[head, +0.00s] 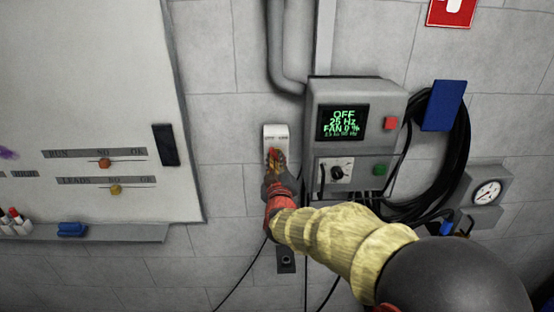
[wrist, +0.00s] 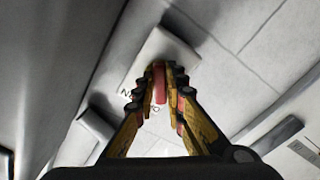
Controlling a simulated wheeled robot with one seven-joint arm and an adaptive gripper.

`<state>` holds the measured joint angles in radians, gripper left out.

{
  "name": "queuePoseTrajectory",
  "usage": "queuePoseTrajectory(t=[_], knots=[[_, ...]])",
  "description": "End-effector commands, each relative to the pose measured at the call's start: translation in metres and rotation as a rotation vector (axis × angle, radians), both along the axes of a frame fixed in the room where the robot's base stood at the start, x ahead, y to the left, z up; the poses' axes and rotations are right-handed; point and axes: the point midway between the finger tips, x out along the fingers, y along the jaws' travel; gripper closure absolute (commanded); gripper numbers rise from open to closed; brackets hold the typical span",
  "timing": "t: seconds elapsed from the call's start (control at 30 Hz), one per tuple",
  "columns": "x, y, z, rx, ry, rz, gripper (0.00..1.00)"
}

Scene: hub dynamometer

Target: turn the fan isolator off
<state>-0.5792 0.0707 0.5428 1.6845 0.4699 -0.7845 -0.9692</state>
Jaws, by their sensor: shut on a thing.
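The fan isolator (head: 276,133) is a small white box on the wall, left of the grey control box. Its lower part is hidden behind my gripper (head: 273,160) in the head view. In the wrist view the white box (wrist: 162,48) lies beyond my fingers, with some lettering partly covered. A red handle (wrist: 160,84) shows between the fingertips of my gripper (wrist: 159,76), which is shut on it. The handle's exact angle against the labels cannot be told.
The grey control box (head: 395,95) stands close to the right; its screen (head: 343,122) reads OFF, 25 Hz, FAN 0 %. Black cable (head: 462,140) hangs in coils further right. A whiteboard (head: 90,90) is at left. Bare wall lies between whiteboard and isolator.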

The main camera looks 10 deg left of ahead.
Motion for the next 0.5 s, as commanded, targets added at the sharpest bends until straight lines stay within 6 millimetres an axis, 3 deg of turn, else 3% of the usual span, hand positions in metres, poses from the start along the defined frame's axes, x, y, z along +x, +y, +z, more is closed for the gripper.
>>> queuePoseTrajectory(t=[0.5], knots=[[-0.0002, 0.0004, -0.0007, -0.168, -0.043, 0.001, 1.00]])
